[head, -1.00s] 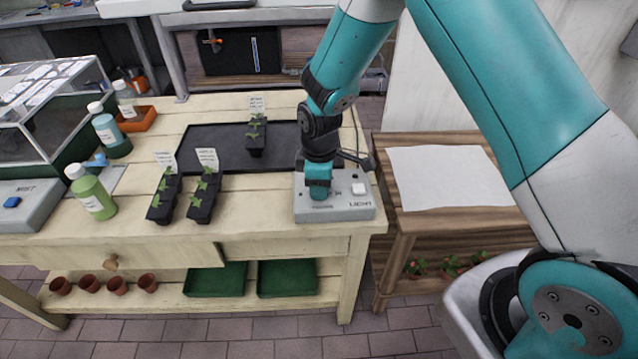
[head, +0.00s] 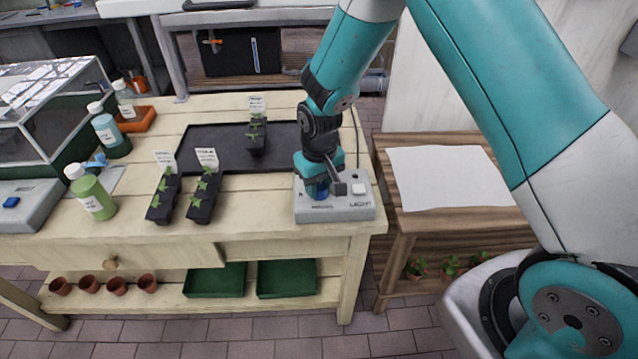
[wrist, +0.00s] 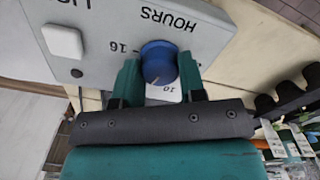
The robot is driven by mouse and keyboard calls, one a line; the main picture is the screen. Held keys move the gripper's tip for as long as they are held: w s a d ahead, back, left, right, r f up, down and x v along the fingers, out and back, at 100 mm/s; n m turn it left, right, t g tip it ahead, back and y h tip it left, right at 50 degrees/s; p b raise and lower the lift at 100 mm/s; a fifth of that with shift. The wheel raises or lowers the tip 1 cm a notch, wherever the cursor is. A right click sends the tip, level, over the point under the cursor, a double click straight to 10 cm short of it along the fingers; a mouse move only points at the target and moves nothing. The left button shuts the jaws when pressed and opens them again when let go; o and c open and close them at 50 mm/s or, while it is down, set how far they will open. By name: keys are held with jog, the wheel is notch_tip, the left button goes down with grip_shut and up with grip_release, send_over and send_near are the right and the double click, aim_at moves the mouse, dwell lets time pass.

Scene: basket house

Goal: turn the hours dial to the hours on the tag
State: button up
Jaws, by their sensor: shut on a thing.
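The blue hours dial (wrist: 158,62) sits on the light grey control box (head: 350,210), which stands at the bench's front right corner. In the wrist view, the box face shows HOURS, with 16 to one side of the dial and 10 close below it. A faint pale mark on the dial's lower edge lies near the 10. My gripper (wrist: 157,76) is shut on the dial, one finger on each side. In the head view, my gripper (head: 318,188) points down over the box and hides part of it. The tags' writing is too small to read.
A white button (head: 358,189) marked LIGHT is close to the right of my gripper. A seedling tray with a tag (head: 257,103) stands on the black mat (head: 205,135). Two more tagged seedling trays (head: 203,203) stand left of the box. A side table (head: 460,222) is to the right.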

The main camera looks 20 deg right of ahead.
aim_at(319, 186)
jog(key=m, duration=1.1)
jog(key=shift+m, duration=1.7)
jog(key=o, duration=0.9)
notch_tip(319, 186, up, 18)
jog(key=shift+f+b, duration=0.25)
jog(key=shift+b, duration=0.45)
